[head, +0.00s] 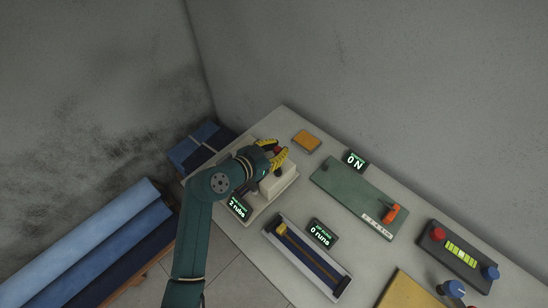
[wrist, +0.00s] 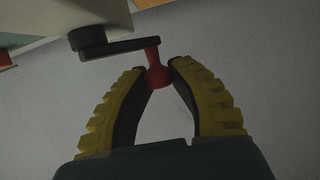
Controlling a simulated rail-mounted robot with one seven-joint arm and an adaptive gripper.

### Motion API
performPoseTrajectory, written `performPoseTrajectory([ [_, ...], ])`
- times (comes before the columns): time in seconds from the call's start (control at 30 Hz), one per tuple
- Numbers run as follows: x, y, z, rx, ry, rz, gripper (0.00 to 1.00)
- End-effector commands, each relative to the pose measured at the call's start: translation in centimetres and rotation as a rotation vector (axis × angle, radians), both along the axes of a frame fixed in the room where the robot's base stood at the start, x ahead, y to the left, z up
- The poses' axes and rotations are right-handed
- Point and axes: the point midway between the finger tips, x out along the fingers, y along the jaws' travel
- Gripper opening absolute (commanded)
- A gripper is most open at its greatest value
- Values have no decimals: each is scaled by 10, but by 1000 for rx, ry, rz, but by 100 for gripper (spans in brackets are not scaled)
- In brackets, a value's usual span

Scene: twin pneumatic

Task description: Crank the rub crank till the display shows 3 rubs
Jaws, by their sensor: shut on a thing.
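The rub crank has a dark arm (wrist: 120,48) and a red knob (wrist: 157,75) in the wrist view. My gripper (wrist: 159,72) has its yellow-ribbed fingers closed on the red knob at their tips. In the head view my gripper (head: 281,157) is at the cream crank box (head: 284,184), and hides most of the crank. The rub display (head: 238,207) stands at the box's lower left, partly beside my arm. It reads a small number of rubs, and the digit looks like 2 or 3, too small to be sure.
A tray with a yellow slider (head: 281,229) and a display reading 0 runs (head: 319,233) lie in front. A green board (head: 345,191) with an orange handle and a display reading 0 N (head: 354,160) are to the right. An orange block (head: 307,140) lies behind.

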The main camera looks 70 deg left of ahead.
Motion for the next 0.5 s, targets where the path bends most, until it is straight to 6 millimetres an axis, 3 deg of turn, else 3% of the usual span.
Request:
performPoseTrajectory([
  [0.03,1,1,-8,2,-1,-36,0],
  [0.2,6,-2,-3,1,1,-130,0],
  [0.5,6,-3,1,0,0,-144,0],
])
